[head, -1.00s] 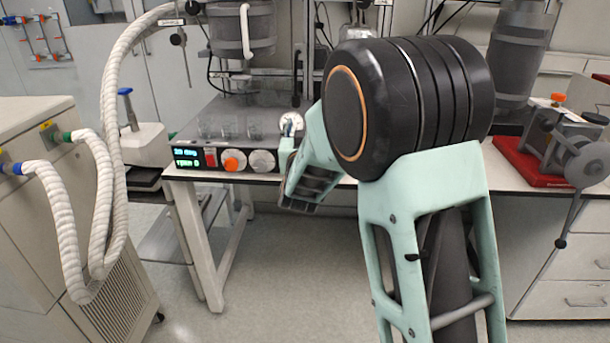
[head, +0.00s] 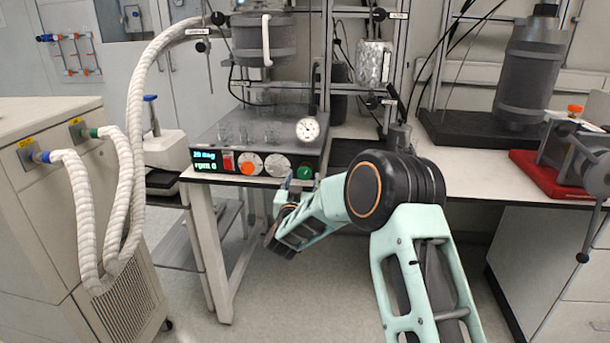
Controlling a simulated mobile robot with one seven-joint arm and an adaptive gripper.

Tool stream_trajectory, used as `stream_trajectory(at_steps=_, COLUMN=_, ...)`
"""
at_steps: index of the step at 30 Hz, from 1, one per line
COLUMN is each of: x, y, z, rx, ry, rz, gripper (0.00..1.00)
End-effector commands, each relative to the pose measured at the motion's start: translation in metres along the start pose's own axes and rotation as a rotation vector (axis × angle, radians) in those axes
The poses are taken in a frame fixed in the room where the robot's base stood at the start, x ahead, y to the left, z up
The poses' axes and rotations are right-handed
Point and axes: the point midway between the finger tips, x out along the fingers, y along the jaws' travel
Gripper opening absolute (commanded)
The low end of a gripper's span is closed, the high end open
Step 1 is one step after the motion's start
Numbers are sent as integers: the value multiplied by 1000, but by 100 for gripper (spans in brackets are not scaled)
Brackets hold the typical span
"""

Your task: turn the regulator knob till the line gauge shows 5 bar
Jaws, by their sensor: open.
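A round white gauge (head: 307,129) stands at the right of the grey reactor unit on the bench; its needle is too small to read. Below it on the unit's front is a green knob (head: 305,172) with a pale mark, likely the regulator knob, though no label is readable. My gripper (head: 290,187) is in front of the panel, just left of and below the green knob, small and partly hidden by my own wrist. Its jaws are open with nothing seen between them. I cannot tell whether it touches the panel.
The panel also has an orange knob (head: 248,165), a white dial (head: 277,166), a red switch (head: 228,161) and a lit display (head: 205,160). Glass beakers stand on the unit. White hoses (head: 128,190) hang at left. A red-based device (head: 560,178) sits at right. The floor ahead is clear.

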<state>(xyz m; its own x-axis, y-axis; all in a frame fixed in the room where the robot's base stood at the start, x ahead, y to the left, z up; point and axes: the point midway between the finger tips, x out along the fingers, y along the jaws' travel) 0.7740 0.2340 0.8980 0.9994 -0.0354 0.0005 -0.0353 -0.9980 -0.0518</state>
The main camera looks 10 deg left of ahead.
Motion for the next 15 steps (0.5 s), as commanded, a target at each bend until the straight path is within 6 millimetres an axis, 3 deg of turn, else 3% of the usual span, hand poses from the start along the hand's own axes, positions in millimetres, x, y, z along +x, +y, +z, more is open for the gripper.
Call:
stream_trajectory(at_steps=6, x=29, y=0, z=1, rx=0, ry=0, rz=0, gripper=49)
stream_trajectory(at_steps=15, x=42, y=0, z=1, rx=-1, ry=-1, rz=-1, gripper=49)
